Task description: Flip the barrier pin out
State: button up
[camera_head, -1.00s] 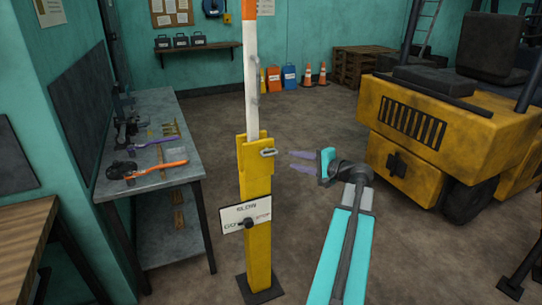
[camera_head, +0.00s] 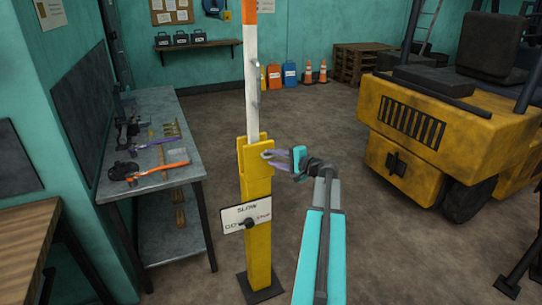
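The barrier pin (camera_head: 266,154) is a small pale metal loop. It sticks out from the right side of the yellow barrier post (camera_head: 258,190), near its top. The white barrier arm (camera_head: 251,95) with an orange tip stands upright in the post. My gripper (camera_head: 272,160) is at the pin, coming in from the right, with its purple fingers level with the loop. A gap shows between the fingers, so they look open. The fingertips overlap the pin in this view, and I cannot tell whether they touch it.
A sign with a dark knob (camera_head: 248,222) is on the post below the pin. A metal workbench (camera_head: 165,190) with tools stands left. A yellow forklift (camera_head: 430,130) stands right. Floor between the post and the forklift is clear.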

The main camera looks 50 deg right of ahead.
jog(key=shift+x, duration=1.1)
jog(key=shift+s, duration=0.1)
grip_shut()
jog(key=s+a+b, duration=0.2)
jog(key=s+b, duration=0.1)
jog(key=s, duration=0.3)
jog(key=shift+a+f, duration=0.25)
jog(key=shift+a, duration=0.15)
jog(key=shift+s, duration=0.2)
jog(key=shift+c, duration=0.6)
grip_release()
jog(key=shift+o, duration=0.6)
jog(key=shift+d+r, duration=0.1)
